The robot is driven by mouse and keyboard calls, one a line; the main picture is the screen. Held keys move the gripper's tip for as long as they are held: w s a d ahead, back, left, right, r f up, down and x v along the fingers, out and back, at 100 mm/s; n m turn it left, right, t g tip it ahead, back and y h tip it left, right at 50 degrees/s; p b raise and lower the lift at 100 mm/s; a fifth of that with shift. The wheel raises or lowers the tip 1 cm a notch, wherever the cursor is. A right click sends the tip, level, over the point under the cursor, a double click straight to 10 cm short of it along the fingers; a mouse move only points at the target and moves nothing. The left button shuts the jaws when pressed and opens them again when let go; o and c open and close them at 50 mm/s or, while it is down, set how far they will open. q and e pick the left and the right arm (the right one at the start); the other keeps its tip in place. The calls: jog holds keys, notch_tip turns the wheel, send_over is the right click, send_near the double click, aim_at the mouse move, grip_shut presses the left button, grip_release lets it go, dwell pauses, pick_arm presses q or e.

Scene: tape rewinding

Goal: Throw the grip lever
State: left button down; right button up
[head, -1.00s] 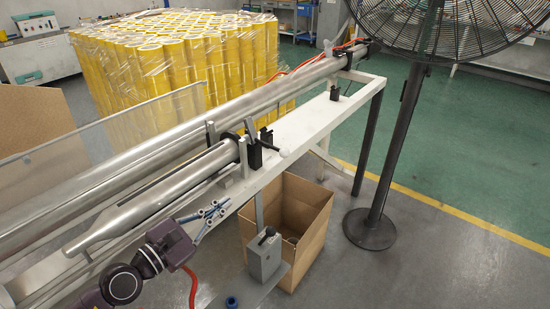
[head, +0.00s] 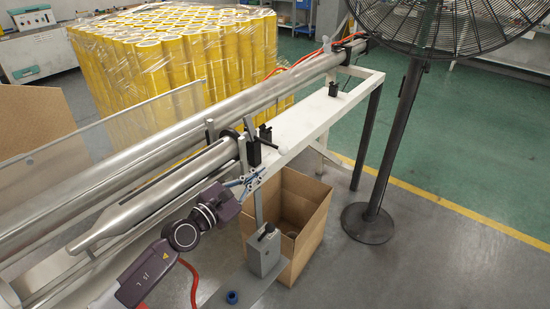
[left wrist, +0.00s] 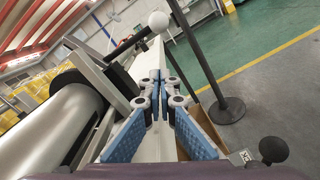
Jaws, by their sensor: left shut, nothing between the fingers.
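A lever with a white ball knob (left wrist: 158,22) stands past my fingertips in the left wrist view, near the end of the metal shaft (head: 160,192). A grey box (head: 264,254) on a post carries a short lever with a dark knob (head: 267,231); that knob also shows at the lower right of the left wrist view (left wrist: 273,148). I cannot tell by looks which one is the grip lever. My left gripper (head: 250,180) is shut and empty, beside the shaft's end, above and left of the grey box. My right gripper is out of view.
A white bench frame (head: 310,118) runs to the back right. An open cardboard box (head: 310,225) stands below it. A large fan (head: 395,150) stands at the right on clear floor. A clear panel (head: 100,150) and wrapped yellow rolls (head: 175,60) are behind the shaft.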

pick_arm(q)
jog(key=w+d+r+p, duration=0.3)
jog(key=d, duration=0.1)
jog(key=shift+d, duration=0.35)
jog(key=shift+a+r, duration=0.15)
dwell(0.5)
